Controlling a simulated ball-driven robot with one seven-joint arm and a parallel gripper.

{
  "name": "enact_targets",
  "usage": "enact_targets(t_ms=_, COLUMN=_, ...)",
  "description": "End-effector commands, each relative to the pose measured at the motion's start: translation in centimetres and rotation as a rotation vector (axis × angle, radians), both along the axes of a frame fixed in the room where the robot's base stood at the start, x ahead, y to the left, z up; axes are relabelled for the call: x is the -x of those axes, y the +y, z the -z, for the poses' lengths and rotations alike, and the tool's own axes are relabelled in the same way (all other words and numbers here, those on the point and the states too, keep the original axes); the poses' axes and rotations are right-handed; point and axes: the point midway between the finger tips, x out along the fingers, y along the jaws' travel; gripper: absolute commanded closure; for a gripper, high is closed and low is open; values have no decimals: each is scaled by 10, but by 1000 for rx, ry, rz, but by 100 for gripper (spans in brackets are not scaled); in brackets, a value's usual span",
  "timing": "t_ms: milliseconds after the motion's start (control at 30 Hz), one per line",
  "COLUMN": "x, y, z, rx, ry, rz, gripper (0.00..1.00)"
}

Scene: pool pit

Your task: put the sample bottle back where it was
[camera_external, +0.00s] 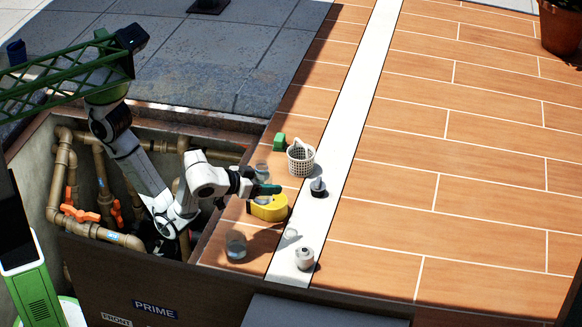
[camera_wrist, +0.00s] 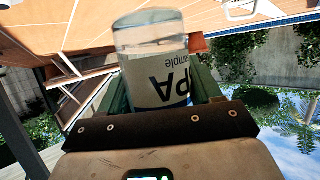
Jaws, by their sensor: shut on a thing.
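The sample bottle (camera_wrist: 152,60) is clear with a pale and dark-blue label; its lettering, partly "PA" and "ample", shows upside down in the wrist view. My gripper (camera_wrist: 160,92) is shut on it, with a green finger on either side. In the external view my gripper (camera_external: 264,188) is over the left edge strip of the tiled deck, just above and beside a yellow object (camera_external: 270,208). A clear shape (camera_external: 262,168) shows behind the fingers; I cannot tell whether it is the held bottle.
A white basket (camera_external: 301,158) and green block (camera_external: 280,142) stand behind my gripper. A dark-based object (camera_external: 318,188) is to the right.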

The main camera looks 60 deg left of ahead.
Motion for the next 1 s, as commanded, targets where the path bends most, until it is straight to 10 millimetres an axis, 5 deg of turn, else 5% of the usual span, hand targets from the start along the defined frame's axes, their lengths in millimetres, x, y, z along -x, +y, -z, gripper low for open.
enact_targets(t_ms=500, x=-86, y=-46, z=53, rx=-5, ry=4, rz=-2, gripper=71)
enact_targets(t_ms=700, x=-107, y=-58, z=81, rx=-2, ry=2, rz=0, gripper=71)
enact_targets(t_ms=1000, x=-118, y=-64, z=96, rx=0, ry=1, rz=-1, gripper=71)
